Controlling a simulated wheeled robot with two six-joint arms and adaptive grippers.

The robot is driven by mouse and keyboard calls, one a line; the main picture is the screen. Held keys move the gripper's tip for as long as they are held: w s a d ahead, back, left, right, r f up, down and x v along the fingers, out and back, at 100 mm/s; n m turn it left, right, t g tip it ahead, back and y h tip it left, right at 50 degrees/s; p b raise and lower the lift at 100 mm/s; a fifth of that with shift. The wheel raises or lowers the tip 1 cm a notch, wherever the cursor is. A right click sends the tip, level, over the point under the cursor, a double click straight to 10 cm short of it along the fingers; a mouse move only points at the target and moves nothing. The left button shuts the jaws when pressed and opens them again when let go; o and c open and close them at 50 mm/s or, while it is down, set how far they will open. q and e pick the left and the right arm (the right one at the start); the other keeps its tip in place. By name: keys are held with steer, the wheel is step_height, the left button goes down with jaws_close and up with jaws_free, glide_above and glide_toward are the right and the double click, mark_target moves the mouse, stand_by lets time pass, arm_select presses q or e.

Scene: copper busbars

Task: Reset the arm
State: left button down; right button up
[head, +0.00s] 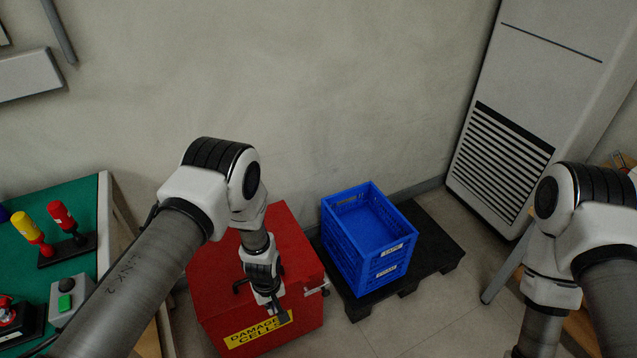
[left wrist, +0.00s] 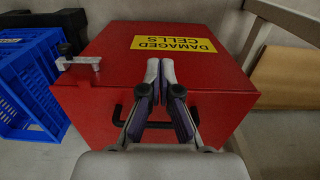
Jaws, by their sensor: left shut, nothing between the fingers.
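My left gripper (head: 276,306) hangs in front of the red box marked DAMAGED CELLS (head: 231,289) in the head view. In the left wrist view my left gripper (left wrist: 160,68) is shut, with its fingers together and nothing between them. Behind the fingers the red box (left wrist: 110,45) shows its lid, yellow label, black handle and a metal latch at the left. I cannot tell whether the fingers touch the box. My right arm (head: 565,210) comes in at the right of the head view, and its gripper is out of the picture.
An empty blue crate (head: 360,240) stands on a black pallet (head: 432,252) right of the red box. A green-topped table (head: 75,200) with red and yellow-handled tools (head: 62,216) is at the left. A white cabinet (head: 545,85) stands at the back right.

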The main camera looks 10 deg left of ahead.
arm_select(q)
steer(key=s+a+r+m+p, duration=0.1)
steer(key=s+r+m, duration=0.1)
steer(key=s+r, duration=0.2)
steer(key=s+a+r+m+p, duration=0.2)
steer(key=s+r, duration=0.2)
steer(key=s, duration=0.7)
steer(key=s+a+r+m+p, duration=0.1)
steer(key=s+r+m, duration=0.2)
steer(key=s, duration=0.5)
steer(key=shift+s+a+r+p, duration=0.25)
steer(key=shift+a+r+p, duration=0.1)
steer(key=shift+r, duration=0.25)
